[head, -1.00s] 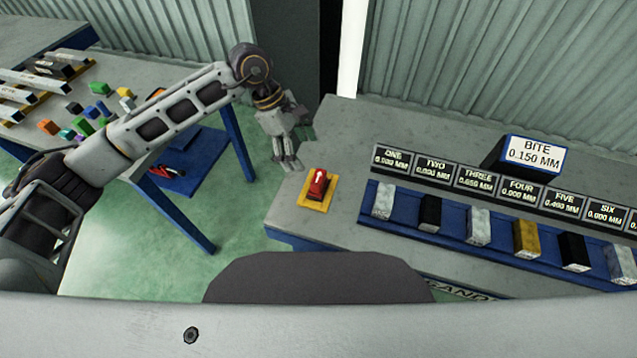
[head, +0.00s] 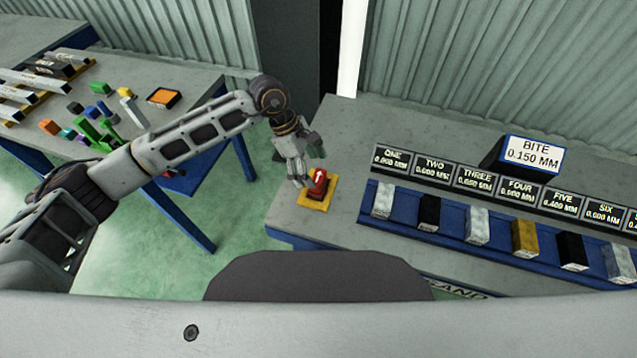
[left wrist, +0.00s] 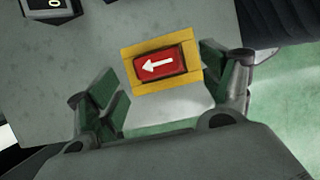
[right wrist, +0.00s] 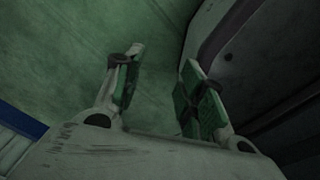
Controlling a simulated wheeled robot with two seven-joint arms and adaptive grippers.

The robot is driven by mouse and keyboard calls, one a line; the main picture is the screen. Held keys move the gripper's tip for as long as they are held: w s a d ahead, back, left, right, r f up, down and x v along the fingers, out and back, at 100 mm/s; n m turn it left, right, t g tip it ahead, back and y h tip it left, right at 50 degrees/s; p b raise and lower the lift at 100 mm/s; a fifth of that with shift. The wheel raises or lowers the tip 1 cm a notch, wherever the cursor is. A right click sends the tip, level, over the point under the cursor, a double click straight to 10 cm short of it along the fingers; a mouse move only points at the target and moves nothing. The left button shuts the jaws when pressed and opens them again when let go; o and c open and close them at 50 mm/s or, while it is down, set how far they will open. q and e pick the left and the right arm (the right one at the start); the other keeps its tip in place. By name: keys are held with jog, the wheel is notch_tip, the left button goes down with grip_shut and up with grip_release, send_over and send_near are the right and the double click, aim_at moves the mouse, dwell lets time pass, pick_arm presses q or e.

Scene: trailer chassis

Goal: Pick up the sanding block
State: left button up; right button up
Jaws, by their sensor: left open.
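The red block with a white arrow, which looks like the sanding block (head: 317,184), lies on a yellow pad (head: 310,203) near the left end of the grey bench. My left gripper (head: 307,168) is open and empty, just above and beside the block. In the left wrist view the block (left wrist: 160,66) shows ahead, between the two spread fingers (left wrist: 166,92) and a little beyond them; no contact shows. My right gripper (right wrist: 157,85) is open and empty over the green floor, outside the head view.
A left table (head: 190,85) holds loose coloured blocks and an orange-topped item (head: 163,97). A floor gap separates table and bench.

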aim_at(317, 176)
pick_arm(q)
jog(key=shift+p+x, duration=0.5)
jog(key=shift+x, duration=2.05)
jog(key=shift+w+d, duration=0.1)
jog(key=shift+w, duration=0.05)
jog(key=shift+c, duration=0.3)
jog(key=c, duration=1.2)
